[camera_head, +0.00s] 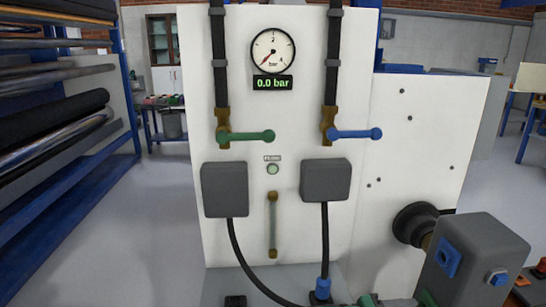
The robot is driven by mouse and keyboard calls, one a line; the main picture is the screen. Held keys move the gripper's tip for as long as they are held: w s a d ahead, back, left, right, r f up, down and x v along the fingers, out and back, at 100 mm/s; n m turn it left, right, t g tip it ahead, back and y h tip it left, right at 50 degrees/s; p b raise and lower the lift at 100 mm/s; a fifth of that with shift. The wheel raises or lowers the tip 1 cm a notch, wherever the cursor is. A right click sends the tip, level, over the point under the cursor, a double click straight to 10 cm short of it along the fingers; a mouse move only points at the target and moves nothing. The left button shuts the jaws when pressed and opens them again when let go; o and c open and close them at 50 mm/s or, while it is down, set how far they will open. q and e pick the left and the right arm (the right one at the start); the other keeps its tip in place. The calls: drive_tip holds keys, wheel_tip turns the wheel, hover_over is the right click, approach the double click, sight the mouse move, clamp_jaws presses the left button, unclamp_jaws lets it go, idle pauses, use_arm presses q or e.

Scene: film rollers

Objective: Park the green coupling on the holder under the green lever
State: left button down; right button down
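The green lever (246,136) sits on a brass valve on the white panel, its handle level and pointing right. Below it, a black hose (240,249) leaves a grey box (224,189) and curves down and right out of the bottom edge. A small dark block (235,301) at the bottom edge, below the green lever, may be the holder; only its top shows. A green piece (366,300) at the bottom edge may be the green coupling, mostly cut off. Neither gripper is in view.
The blue lever (355,133) is also level. Below it, a blue coupling (322,289) ends a hose. The gauge (273,50) has a display reading 0.0 bar. A grey box with blue parts (470,260) and a black roller end (414,225) stand at right.

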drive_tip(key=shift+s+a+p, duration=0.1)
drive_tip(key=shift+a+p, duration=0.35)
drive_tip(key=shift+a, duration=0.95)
